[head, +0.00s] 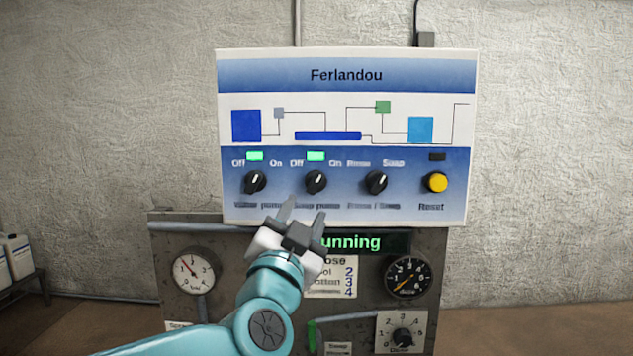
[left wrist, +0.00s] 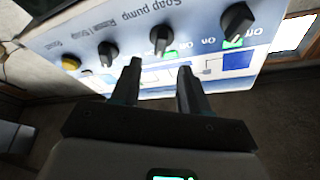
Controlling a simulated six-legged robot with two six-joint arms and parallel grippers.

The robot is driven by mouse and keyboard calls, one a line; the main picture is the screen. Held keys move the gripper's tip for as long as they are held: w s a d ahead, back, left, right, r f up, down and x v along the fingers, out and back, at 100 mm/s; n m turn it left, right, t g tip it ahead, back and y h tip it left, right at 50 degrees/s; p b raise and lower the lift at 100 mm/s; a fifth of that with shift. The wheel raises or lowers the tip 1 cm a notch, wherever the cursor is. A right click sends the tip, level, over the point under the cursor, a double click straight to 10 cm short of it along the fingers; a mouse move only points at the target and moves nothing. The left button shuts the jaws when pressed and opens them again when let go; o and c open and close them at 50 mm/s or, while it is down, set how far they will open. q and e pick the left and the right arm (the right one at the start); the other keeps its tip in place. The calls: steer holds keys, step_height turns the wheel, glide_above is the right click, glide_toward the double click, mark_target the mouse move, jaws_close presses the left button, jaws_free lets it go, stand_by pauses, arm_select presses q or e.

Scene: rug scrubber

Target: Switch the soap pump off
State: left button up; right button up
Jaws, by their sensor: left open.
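The soap pump knob (head: 316,182) is the second black knob from the left on the white and blue panel (head: 345,214). Its white mark tilts to the upper right, toward On. The green lamp (head: 315,156) above it is lit. My left gripper (head: 303,215) is open and empty, just below this knob, with its fingers pointing up toward the panel. In the left wrist view, which is upside down, the soap pump knob (left wrist: 160,40) lies beyond the gap between the open fingers (left wrist: 160,68), apart from them. My right gripper is not in view.
The water pump knob (head: 255,182) is to the left, under a lit lamp. The rinse/soap knob (head: 376,182) and yellow reset button (head: 435,183) are to the right. Below is a metal box with gauges (head: 193,272) and a partly hidden green "Running" display (head: 365,243).

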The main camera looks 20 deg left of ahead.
mark_target(314, 186)
arm_select(q)
steer(key=p+x, duration=0.2)
steer(key=x, duration=0.4)
steer(key=shift+w+a+r, duration=0.1)
steer(key=shift+w+r, duration=0.15)
steer(key=shift+w, duration=0.05)
steer(key=shift+w+a+p, duration=0.1)
steer(key=shift+w+p, duration=0.2)
steer(key=shift+w, duration=0.35)
steer(key=shift+s+r, duration=0.1)
jaws_close()
